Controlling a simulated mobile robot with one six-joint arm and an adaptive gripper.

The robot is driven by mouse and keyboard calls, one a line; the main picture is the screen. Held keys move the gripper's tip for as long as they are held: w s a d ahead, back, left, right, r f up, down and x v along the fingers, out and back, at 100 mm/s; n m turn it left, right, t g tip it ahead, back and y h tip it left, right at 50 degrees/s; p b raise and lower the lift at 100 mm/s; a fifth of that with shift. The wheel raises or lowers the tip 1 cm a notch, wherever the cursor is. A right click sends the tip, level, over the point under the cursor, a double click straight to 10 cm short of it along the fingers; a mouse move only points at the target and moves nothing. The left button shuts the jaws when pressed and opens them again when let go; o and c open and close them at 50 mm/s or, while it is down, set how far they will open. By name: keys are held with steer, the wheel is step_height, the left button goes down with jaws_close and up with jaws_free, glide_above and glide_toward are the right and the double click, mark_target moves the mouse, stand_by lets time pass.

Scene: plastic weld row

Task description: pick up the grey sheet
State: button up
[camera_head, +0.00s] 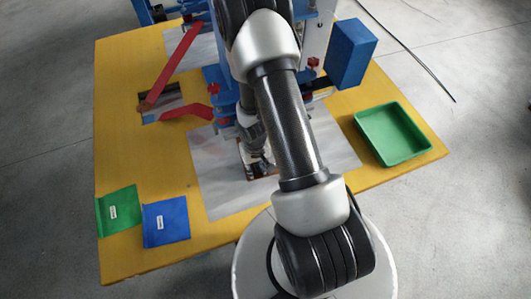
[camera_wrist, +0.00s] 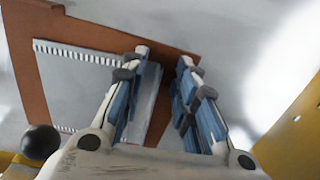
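A flat grey sheet (camera_wrist: 72,88) with white toothed strips along two edges lies inside a brown frame (camera_wrist: 22,62) in the wrist view. My gripper (camera_wrist: 164,58) is over the sheet's right part. Its two blue-padded fingers stand apart, with a strip of grey between them and nothing visibly clamped. The left finger covers part of the sheet. I cannot tell whether the fingertips touch it. In the head view my gripper (camera_head: 258,166) is low over the silvery plate on the table, and my arm hides much of the spot.
The yellow table (camera_head: 120,160) carries a silvery plate (camera_head: 225,200), a blue machine with red levers (camera_head: 175,62) behind it, and a blue box (camera_head: 350,52). A green tray (camera_head: 393,134) stands right. Labelled green (camera_head: 117,212) and blue (camera_head: 166,222) pieces lie front left.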

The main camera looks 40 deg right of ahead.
steer(key=shift+r, duration=0.1)
steer(key=shift+c, duration=0.2)
jaws_close()
stand_by(0.4)
